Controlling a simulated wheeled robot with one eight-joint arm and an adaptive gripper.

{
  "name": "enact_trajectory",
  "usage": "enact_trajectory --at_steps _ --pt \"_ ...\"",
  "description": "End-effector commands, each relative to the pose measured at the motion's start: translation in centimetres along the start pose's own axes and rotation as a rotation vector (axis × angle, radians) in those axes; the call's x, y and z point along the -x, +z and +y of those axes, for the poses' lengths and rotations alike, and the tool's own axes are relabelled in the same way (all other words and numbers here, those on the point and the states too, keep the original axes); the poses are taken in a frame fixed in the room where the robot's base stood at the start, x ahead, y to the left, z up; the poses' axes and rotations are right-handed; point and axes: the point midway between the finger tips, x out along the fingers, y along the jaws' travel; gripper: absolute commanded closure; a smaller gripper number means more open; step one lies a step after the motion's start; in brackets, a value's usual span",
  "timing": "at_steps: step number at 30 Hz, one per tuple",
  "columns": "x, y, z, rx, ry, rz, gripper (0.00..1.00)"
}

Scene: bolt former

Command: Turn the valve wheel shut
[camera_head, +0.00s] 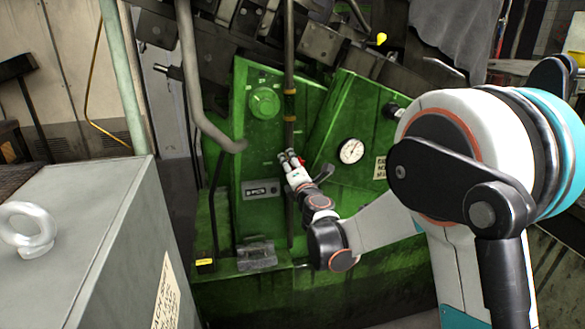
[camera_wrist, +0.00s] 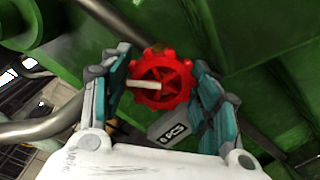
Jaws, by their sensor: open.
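A red valve wheel (camera_wrist: 163,78) with a knobbed rim and spokes shows in the middle of the wrist view. My gripper (camera_wrist: 168,85) is open, with one finger to the left of the wheel and one to the right. A light-coloured stick-like part shows in front of the wheel's left side. In the head view my gripper (camera_head: 291,158) is at the front of the green machine (camera_head: 340,110). Only a small bit of red shows beside it there; my gripper hides most of the wheel.
A vertical dark pipe (camera_head: 289,70) runs close by my gripper. A round gauge (camera_head: 351,151) is to its right, a green round knob (camera_head: 265,103) to its upper left. A grey box (camera_head: 110,230) with a lifting eye (camera_head: 28,228) stands at the left front.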

Motion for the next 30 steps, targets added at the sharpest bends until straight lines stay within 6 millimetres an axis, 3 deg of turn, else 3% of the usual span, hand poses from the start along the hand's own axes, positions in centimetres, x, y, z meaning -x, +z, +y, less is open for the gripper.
enact_trajectory --at_steps 2,3,7,20,30 --pt "0.01 0.01 0.0 0.0 0.0 0.0 0.44" --pt "0.01 0.01 0.0 0.0 0.0 0.0 0.49" --pt "0.02 0.0 0.0 0.0 0.0 0.0 0.78" --pt "0.04 -0.01 0.0 -0.054 0.0 -0.001 0.78" --pt "0.04 -0.01 0.09 -0.298 0.001 -0.002 0.78"
